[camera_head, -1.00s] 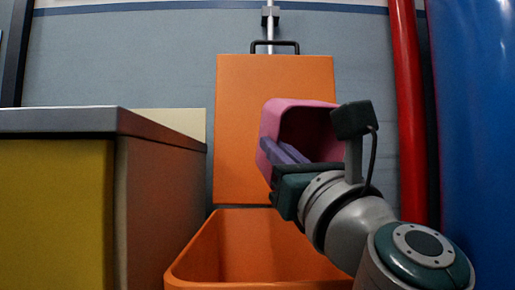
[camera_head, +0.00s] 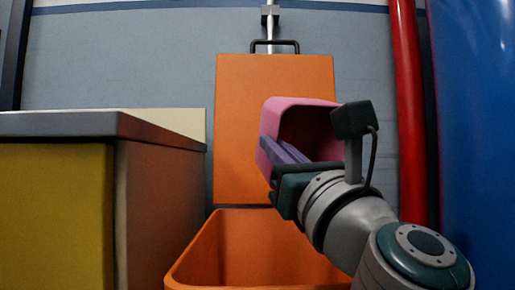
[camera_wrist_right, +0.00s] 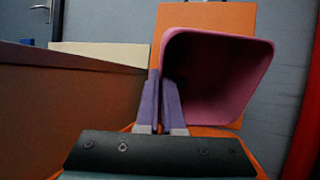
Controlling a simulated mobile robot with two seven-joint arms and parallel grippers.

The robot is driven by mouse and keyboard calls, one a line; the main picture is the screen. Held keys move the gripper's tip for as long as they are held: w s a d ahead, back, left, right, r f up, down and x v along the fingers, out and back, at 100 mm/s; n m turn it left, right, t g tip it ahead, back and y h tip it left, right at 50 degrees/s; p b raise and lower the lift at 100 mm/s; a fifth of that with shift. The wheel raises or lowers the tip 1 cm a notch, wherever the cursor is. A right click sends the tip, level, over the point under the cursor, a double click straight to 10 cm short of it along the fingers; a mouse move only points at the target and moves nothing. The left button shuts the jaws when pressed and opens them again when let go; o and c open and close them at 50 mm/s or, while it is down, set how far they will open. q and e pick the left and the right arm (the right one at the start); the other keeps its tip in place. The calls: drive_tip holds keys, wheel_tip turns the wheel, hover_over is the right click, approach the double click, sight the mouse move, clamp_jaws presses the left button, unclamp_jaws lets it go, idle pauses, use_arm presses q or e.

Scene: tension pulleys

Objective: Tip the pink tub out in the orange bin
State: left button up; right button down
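The pink tub (camera_head: 268,125) is up in the air above the orange bin (camera_head: 262,245), in front of its raised lid (camera_head: 243,90). The tub is tipped on its side, with its mouth facing right and towards me. Its inside looks empty in the right wrist view (camera_wrist_right: 215,75), though its far corners are dark. My right gripper (camera_head: 282,150) has its purple fingers on either side of the tub's wall, shut on it. These fingers also show in the right wrist view (camera_wrist_right: 160,103). My left gripper is out of view. The bin's bottom is hidden.
A cabinet with a grey top (camera_head: 60,122) stands close on the left of the bin. A red pipe (camera_head: 407,110) and a large blue cylinder (camera_head: 478,120) stand on the right. A grey wall (camera_head: 120,70) is behind.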

drive_tip(key=shift+r+p, duration=0.25)
drive_tip(key=shift+p, duration=0.4)
drive_tip(key=shift+f, duration=0.2)
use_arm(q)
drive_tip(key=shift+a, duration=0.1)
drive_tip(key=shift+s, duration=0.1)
